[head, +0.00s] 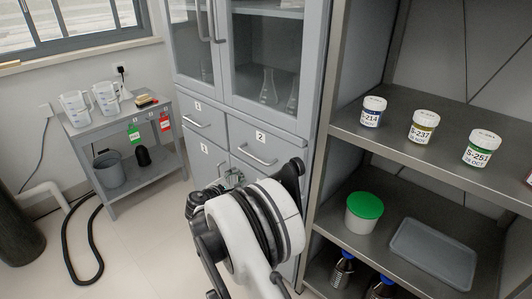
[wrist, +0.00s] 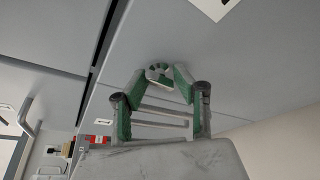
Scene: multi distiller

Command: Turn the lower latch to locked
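In the wrist view, a small round grey and green latch knob (wrist: 159,73) sits on the grey cabinet face. My gripper (wrist: 160,76) has its two green-padded fingers on either side of it. The fingertips appear closed against its sides, with no clear gap left. Its handle angle is largely hidden by the fingers. In the head view, my gripper (head: 234,177) is at the lower cabinet front, below the drawer marked 2. The latch cannot be made out there behind my arm.
Drawers with bar handles (head: 260,155) lie just above my gripper. The open metal shelf (head: 400,150) with jars, a green-lidded tub (head: 364,212) and a grey tray (head: 433,252) stands close on the right. A small side table (head: 116,121) is at the left, with clear floor between.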

